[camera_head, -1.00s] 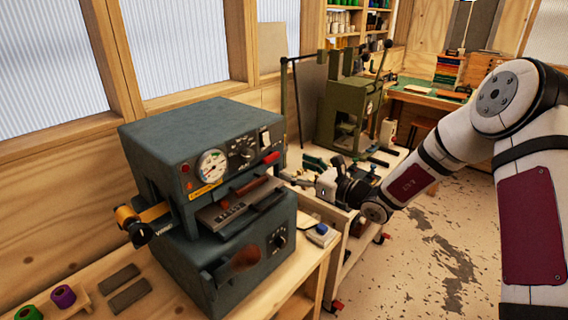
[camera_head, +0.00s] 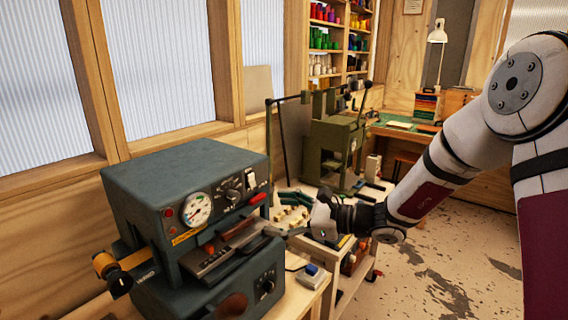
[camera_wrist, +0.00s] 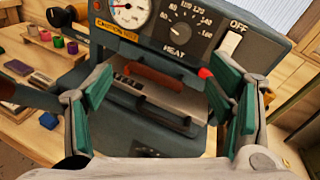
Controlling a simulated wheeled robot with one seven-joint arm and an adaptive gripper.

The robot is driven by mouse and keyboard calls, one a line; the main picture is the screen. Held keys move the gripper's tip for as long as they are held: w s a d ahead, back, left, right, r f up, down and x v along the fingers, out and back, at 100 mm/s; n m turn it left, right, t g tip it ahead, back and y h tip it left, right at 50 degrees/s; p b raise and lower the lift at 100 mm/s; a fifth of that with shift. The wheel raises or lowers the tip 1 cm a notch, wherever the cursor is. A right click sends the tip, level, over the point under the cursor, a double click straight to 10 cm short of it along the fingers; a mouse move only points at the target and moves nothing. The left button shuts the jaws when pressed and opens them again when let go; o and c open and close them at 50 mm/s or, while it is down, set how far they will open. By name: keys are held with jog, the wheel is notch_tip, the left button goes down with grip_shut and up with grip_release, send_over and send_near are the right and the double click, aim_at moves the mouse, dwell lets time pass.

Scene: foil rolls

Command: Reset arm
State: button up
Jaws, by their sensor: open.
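My gripper (camera_head: 284,213) is at the right side of the dark teal foil machine (camera_head: 185,180) in the head view. In the wrist view my gripper (camera_wrist: 165,95) is open, its green-padded fingers spread wide with nothing between them. I cannot tell the exact gap from the fingers to the machine.
A green press (camera_head: 335,140) stands on the bench behind my gripper. Several coloured rolls (camera_wrist: 58,42) stand on the bench at left in the wrist view. Floor at right (camera_head: 470,260) is open.

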jog(key=s+d+r+n+g+h, duration=0.1)
jog(key=s+r+n+g+h, duration=0.15)
jog(key=s+n, duration=0.5)
jog(key=s+d+r+n+g+h, duration=0.1)
jog(key=s+r+n+g+h, duration=0.2)
jog(key=s, duration=0.7)
jog(key=s+d+r+n+t+h, duration=0.1)
jog(key=s+d+n+h, duration=0.3)
jog(key=d, duration=0.4)
jog(key=s+d+r+n+t+h+b, duration=0.1)
jog(key=s+d+n+t+h, duration=0.3)
jog(key=s+d, duration=0.4)
jog(key=shift+s+d+r+h, duration=0.2)
jog(key=shift+d+r+h, duration=0.4)
jog(key=shift+h, duration=0.25)
jog(key=shift+n, duration=0.25)
